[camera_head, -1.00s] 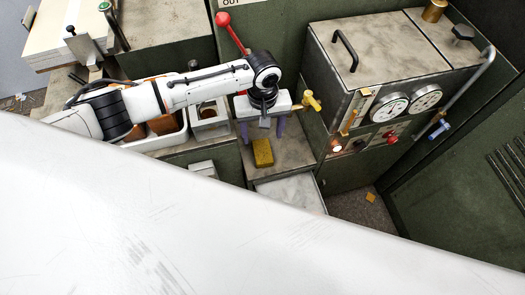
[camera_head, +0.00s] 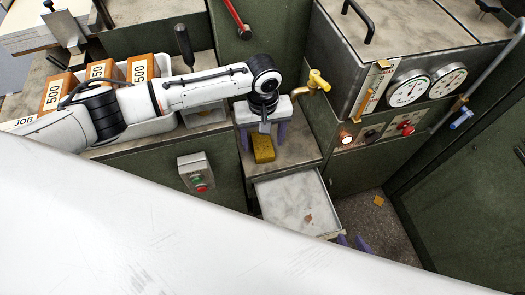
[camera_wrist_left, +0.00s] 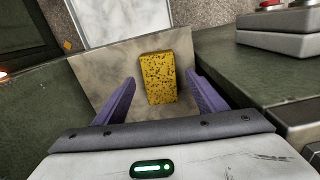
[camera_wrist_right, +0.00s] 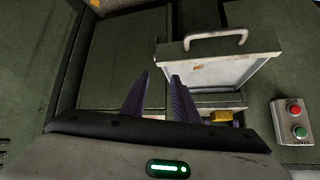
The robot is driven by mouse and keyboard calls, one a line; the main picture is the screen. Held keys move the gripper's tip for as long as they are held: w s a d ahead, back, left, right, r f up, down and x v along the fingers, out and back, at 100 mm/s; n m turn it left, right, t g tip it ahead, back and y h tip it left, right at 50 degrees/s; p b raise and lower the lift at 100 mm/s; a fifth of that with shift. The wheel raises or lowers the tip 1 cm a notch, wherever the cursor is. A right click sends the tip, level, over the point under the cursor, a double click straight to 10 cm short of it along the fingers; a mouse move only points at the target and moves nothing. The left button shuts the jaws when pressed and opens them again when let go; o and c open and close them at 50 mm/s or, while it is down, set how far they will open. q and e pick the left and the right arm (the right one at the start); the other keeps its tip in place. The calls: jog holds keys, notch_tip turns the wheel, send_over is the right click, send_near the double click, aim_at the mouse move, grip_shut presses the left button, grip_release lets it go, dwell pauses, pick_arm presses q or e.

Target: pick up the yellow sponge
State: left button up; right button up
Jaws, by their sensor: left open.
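The yellow sponge (camera_head: 264,149) is a speckled block lying on a grey worn ledge (camera_head: 290,152). My left gripper (camera_head: 263,147) is open above it, fingers pointing down. In the left wrist view the sponge (camera_wrist_left: 158,78) shows between the spread purple fingers (camera_wrist_left: 160,78), with a gap on each side; I see no contact. My right gripper (camera_head: 353,241) is partly hidden behind the white surface in front. In the right wrist view its fingers (camera_wrist_right: 160,76) stand apart with nothing between them, and a yellow patch, probably the sponge (camera_wrist_right: 222,117), shows beyond.
A pale open drawer (camera_head: 285,190) juts out below the ledge; its handled front (camera_wrist_right: 217,70) is near my right gripper. A brass tap (camera_head: 312,84) and gauge cabinet (camera_head: 395,50) stand right of my left gripper. A button box (camera_head: 196,172) is left. A white bin (camera_head: 158,123) holds orange packs.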

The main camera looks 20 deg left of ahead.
aim_at(263, 146)
pick_arm(q)
jog(key=shift+f+b, duration=0.5)
jog(key=shift+f, duration=0.35)
pick_arm(e)
jog(key=shift+w+f, duration=0.15)
jog(key=shift+f, duration=0.5)
pick_arm(q)
jog(key=shift+r, duration=0.1)
jog(key=shift+c, duration=0.2)
pick_arm(e)
jog(key=shift+r, duration=0.15)
pick_arm(q)
jog(key=c, duration=1.1)
jog(key=shift+r, duration=0.1)
